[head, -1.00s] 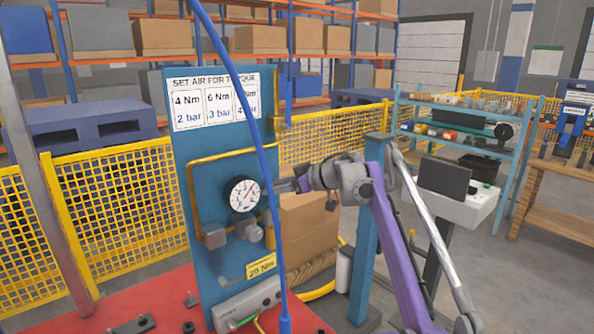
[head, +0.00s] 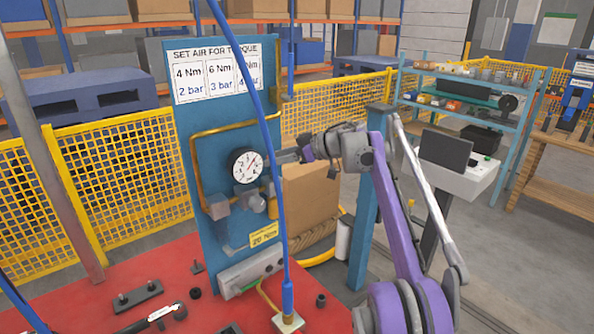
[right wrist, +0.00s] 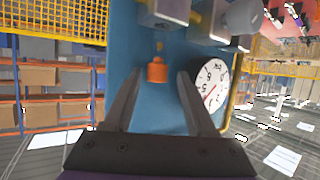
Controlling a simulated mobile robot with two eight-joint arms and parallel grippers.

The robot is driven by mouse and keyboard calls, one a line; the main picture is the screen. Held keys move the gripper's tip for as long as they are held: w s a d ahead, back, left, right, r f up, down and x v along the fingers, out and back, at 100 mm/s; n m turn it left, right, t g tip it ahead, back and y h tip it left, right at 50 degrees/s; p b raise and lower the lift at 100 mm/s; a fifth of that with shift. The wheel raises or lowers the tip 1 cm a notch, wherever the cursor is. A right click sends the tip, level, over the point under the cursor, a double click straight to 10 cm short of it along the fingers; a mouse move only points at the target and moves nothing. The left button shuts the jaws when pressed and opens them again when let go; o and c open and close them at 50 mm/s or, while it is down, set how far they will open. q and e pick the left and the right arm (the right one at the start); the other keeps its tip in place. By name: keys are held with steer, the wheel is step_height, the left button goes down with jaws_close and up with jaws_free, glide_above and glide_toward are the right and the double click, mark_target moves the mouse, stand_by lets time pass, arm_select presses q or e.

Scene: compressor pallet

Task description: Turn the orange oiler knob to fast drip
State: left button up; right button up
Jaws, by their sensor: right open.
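The orange oiler knob (right wrist: 157,70) is a small cylinder on the blue panel in the right wrist view. It appears between the spread fingers of my right gripper (right wrist: 158,78), which is open; I cannot tell how far from the knob the tips are. In the head view the orange knob (head: 272,207) shows as a narrow strip right of the grey fittings. My right gripper (head: 286,158) is there just right of the gauge, above the knob. My left gripper is not in view.
The blue panel (head: 215,140) carries a white dial gauge (head: 245,166), a yellow pipe (head: 194,175) and grey fittings (head: 219,206). A blue hose (head: 278,180) hangs in front of it. Loose parts and a dark tool (head: 150,318) lie on the red pallet top (head: 120,270).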

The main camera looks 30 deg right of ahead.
steer(key=s+r+m+t+h+b, duration=0.2)
steer(key=s+r+m+h+b, duration=0.2)
steer(key=s+m+h+b, duration=0.2)
steer(key=s+b, duration=0.2)
steer(key=s, duration=0.2)
steer(key=shift+s+h, duration=0.2)
steer(key=shift+h, duration=0.2)
steer(key=shift+a, duration=0.1)
